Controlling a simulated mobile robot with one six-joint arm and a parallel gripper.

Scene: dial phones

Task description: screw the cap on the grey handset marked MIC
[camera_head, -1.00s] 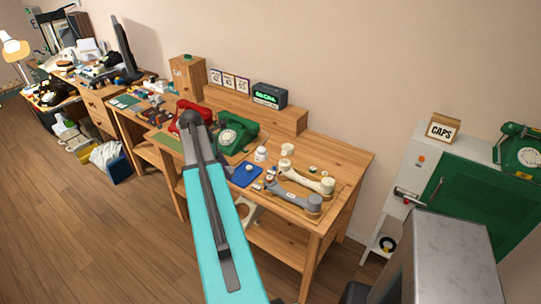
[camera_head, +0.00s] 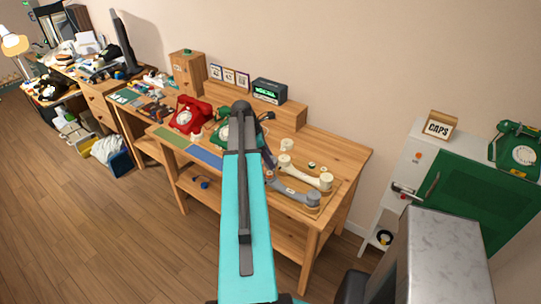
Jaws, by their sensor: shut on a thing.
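The grey handset (camera_head: 292,194) lies on the wooden bench, with its right end cup facing up and its left end partly behind my arm. I cannot read any marking on it. A cream handset (camera_head: 304,174) lies just behind it. Small round pieces (camera_head: 312,165) lie behind the cream handset, perhaps caps; I cannot tell which one belongs to the grey handset. My teal arm reaches over the bench, and a dark wrist part (camera_head: 267,116) shows right of its far end. My gripper's fingers are hidden behind the arm, and anything in them is hidden too.
A red phone (camera_head: 189,115) and a partly hidden green phone (camera_head: 221,132) stand on the bench. A shelf (camera_head: 284,113) holds a dark clock (camera_head: 269,90).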

